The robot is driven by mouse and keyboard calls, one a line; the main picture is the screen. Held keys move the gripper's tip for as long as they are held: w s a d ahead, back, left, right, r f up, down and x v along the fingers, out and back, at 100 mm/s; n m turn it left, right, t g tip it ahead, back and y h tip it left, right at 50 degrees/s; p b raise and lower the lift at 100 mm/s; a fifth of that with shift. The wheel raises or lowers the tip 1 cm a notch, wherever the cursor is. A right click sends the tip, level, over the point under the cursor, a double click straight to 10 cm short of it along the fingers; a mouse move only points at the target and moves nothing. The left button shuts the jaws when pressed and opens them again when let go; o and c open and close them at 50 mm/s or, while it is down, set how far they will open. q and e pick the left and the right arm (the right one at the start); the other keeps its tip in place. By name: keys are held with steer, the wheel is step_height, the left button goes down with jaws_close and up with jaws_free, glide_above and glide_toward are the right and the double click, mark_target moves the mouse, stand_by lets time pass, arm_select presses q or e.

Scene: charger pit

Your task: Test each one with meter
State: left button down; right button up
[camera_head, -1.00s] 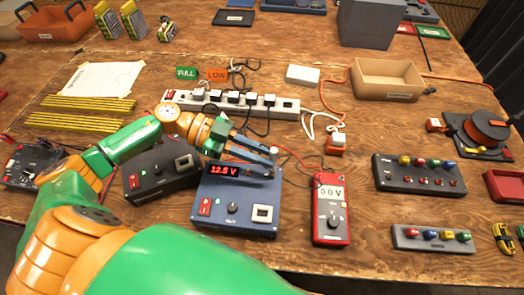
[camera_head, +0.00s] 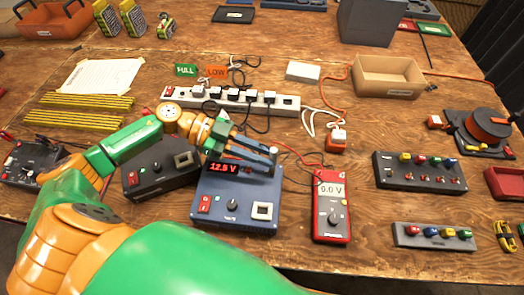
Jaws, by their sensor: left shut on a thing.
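My left gripper (camera_head: 268,160) reaches over the back edge of a blue power unit (camera_head: 225,222) with a lit red display of about 12.5 V. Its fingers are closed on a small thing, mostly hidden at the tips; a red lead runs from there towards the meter. The red multimeter (camera_head: 332,205) lies to the right of the blue unit, its screen reading about 0.0 V. A power strip (camera_head: 285,102) with several plugs lies behind the gripper. A green FULL card (camera_head: 186,70) and an orange LOW card (camera_head: 216,72) stand behind the strip. My right gripper is out of view.
A black unit (camera_head: 160,180) sits left of the blue one. An empty cardboard tray (camera_head: 388,92) stands at back right. Loose cables lie around the strip.

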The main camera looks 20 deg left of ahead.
arm_select(q)
steer(key=shift+r+p, duration=0.1)
steer(key=shift+p, duration=0.2)
steer(key=shift+f, duration=0.35)
stand_by(0.8)
steer(key=shift+c, duration=2.1)
jaws_free()
steer(key=shift+r, duration=0.1)
step_height(320, 180, up, 7)
steer(key=p, duration=0.8)
steer(key=shift+r, duration=0.2)
